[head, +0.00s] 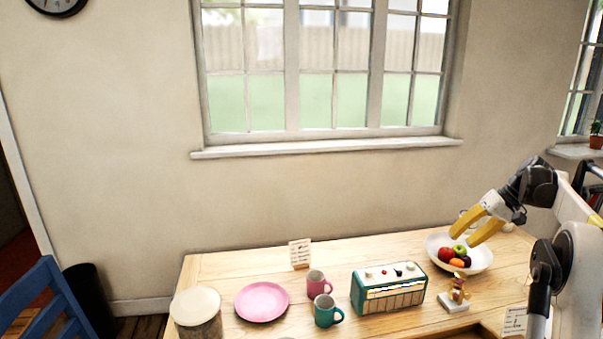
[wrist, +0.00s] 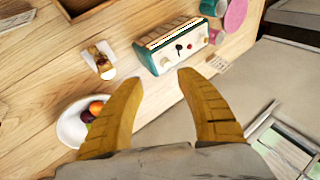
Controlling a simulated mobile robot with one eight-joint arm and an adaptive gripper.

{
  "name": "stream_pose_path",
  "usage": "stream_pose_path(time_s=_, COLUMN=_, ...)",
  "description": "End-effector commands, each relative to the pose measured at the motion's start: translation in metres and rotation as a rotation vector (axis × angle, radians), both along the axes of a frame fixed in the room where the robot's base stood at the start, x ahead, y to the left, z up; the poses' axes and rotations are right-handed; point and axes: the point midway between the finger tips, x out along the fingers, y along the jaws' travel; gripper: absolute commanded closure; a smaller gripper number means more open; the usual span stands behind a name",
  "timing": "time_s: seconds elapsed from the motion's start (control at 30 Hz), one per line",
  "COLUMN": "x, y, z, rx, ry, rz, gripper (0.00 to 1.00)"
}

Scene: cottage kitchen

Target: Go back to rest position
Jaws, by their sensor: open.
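My gripper (head: 465,230) has yellow fingers and is at the right of the head view, above the white fruit bowl (head: 478,255). The fingers are spread apart with nothing between them. In the wrist view my gripper (wrist: 158,85) is also open and empty, above the table's back edge. The bowl holds a green apple (head: 459,250), a red apple (head: 445,254) and other fruit. In the wrist view the bowl (wrist: 66,128) is partly hidden by the left finger.
The wooden table (head: 345,255) carries a teal radio (head: 388,290), a figurine (head: 457,293), a pink mug (head: 318,284), a teal mug (head: 326,311), a pink plate (head: 262,302), a lidded jar (head: 196,312) and a small card (head: 299,254). The wall and window (head: 325,75) stand behind.

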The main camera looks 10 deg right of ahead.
Motion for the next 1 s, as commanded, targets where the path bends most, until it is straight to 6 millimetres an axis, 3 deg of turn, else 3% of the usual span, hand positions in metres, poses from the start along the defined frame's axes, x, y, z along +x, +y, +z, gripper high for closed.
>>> stream_pose_path(time_s=0.03, x=-0.003, y=0.028, z=0.017, rx=-0.03, ry=0.005, rz=0.001, gripper=0.56)
stream_pose_path(time_s=0.2, x=-0.027, y=0.11, z=0.058, rx=-0.133, ry=0.006, rz=-0.02, gripper=0.56)
stream_pose_path(time_s=0.47, x=-0.105, y=0.222, z=0.084, rx=-0.283, ry=-0.047, rz=-0.038, gripper=0.56)
stream_pose_path(time_s=0.7, x=-0.203, y=0.297, z=0.066, rx=-0.397, ry=-0.144, rz=-0.043, gripper=0.56)
stream_pose_path(time_s=0.9, x=-0.276, y=0.333, z=0.025, rx=-0.461, ry=-0.248, rz=-0.039, gripper=0.56)
stream_pose_path(time_s=1.0, x=-0.3, y=0.341, z=0.005, rx=-0.478, ry=-0.29, rz=-0.036, gripper=0.56)
